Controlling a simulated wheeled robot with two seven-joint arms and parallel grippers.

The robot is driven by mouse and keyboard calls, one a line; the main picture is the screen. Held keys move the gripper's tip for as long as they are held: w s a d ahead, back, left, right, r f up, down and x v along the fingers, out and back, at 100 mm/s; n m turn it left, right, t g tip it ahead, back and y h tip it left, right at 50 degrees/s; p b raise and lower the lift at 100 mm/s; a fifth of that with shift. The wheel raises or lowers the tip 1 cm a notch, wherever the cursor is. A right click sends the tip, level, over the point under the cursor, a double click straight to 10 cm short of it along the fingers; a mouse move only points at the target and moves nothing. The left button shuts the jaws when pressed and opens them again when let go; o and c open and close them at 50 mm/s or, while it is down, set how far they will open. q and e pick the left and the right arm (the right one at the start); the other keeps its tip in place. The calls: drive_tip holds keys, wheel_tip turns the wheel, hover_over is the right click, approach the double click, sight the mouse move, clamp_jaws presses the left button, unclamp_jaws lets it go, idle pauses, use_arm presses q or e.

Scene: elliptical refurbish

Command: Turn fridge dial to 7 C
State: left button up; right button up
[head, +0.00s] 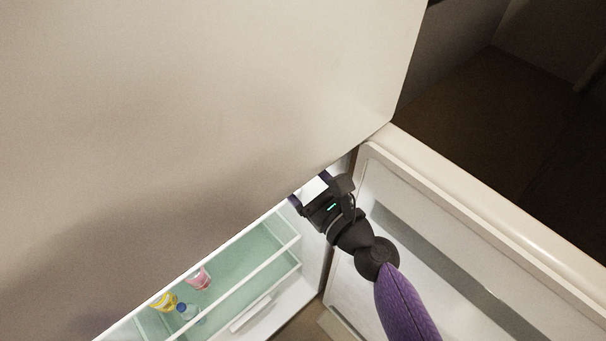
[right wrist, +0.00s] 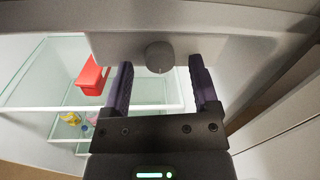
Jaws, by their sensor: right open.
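The fridge dial (right wrist: 160,57) is a small round grey knob on the light housing at the top of the fridge interior, in the right wrist view. My right gripper (right wrist: 162,80) is open, its two dark purple fingers one on each side of the dial in the picture; I cannot tell whether they touch it. No temperature marking is readable. In the head view my right gripper (head: 312,190) reaches in at the fridge's upper right edge, its fingertips mostly hidden, and the dial is hidden there. My left gripper is not in view.
The open fridge door (head: 450,205) stands right of my arm. Glass shelves (right wrist: 40,88) lie below the dial, with a red box (right wrist: 91,76) at left. Yellow (head: 164,302), pink (head: 198,278) and blue-capped (head: 187,311) items sit lower down. The white fridge top (head: 200,110) overhangs my gripper.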

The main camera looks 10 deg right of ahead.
drive_tip(key=shift+w+a, duration=0.1)
drive_tip(key=shift+w, duration=0.05)
clamp_jaws()
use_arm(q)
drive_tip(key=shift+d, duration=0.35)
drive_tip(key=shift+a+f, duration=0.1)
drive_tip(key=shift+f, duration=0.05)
use_arm(e)
drive_tip(key=shift+f, duration=0.1)
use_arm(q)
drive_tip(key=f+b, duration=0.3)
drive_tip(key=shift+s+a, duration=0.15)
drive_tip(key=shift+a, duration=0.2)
use_arm(e)
drive_tip(key=n, duration=0.6)
drive_tip(key=shift+n, duration=0.4)
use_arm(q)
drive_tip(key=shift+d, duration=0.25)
